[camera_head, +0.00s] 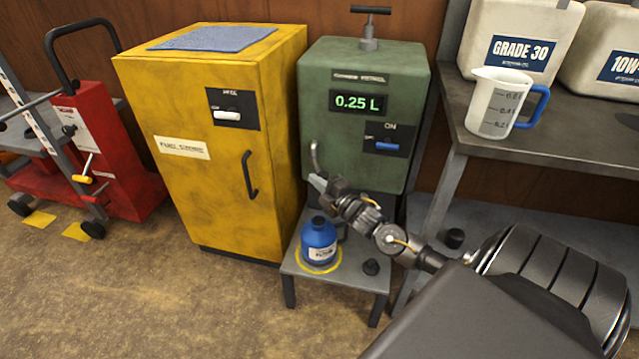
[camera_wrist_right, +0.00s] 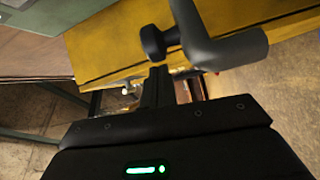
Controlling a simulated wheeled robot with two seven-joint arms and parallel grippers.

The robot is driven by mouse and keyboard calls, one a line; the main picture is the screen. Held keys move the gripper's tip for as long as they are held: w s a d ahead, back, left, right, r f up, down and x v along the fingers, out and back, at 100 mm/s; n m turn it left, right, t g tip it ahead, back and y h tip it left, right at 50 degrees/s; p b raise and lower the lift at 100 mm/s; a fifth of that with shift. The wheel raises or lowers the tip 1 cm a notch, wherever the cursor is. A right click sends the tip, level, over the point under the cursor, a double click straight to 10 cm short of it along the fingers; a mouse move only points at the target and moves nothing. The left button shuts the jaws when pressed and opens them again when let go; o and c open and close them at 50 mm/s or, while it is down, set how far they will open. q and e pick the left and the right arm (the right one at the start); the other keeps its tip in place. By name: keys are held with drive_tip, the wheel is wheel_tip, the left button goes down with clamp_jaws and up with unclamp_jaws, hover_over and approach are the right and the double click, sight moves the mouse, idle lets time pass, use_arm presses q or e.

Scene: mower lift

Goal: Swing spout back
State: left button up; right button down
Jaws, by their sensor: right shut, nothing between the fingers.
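The green dispenser (camera_head: 352,80) has a display reading 0.25 L and a switch with a blue lever (camera_head: 387,146) under the word ON. Its grey bent spout (camera_head: 315,157) sticks out at the lower left of its front. In the right wrist view the spout (camera_wrist_right: 228,50) crosses just beyond the fingers (camera_wrist_right: 168,82). A blue bottle (camera_head: 319,242) stands upright in a yellow ring on the small grey stand (camera_head: 343,276), below the spout. My left gripper is out of view.
A yellow fuel cabinet (camera_head: 190,110) stands close on the left. At right, a bench (camera_head: 560,150) holds a measuring jug (camera_head: 497,104) and large canisters (camera_head: 515,45). The floor in front is clear.

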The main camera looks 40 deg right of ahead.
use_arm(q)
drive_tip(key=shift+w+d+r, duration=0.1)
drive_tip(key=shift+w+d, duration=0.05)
use_arm(e)
drive_tip(key=shift+s+d+f, duration=0.1)
drive_tip(key=shift+d, duration=0.3)
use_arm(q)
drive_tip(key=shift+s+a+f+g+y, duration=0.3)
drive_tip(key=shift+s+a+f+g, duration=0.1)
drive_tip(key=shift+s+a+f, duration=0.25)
use_arm(e)
drive_tip(key=shift+s+d+n+y, duration=0.35)
drive_tip(key=shift+d+y, duration=0.1)
drive_tip(key=shift+d, duration=0.25)
drive_tip(key=shift+s+d+n+y, duration=0.25)
drive_tip(key=shift+s+d+y, duration=0.15)
drive_tip(key=shift+d, duration=0.25)
drive_tip(key=shift+s+d+n+y, duration=0.3)
drive_tip(key=shift+d+y, duration=0.15)
drive_tip(key=shift+d, duration=0.25)
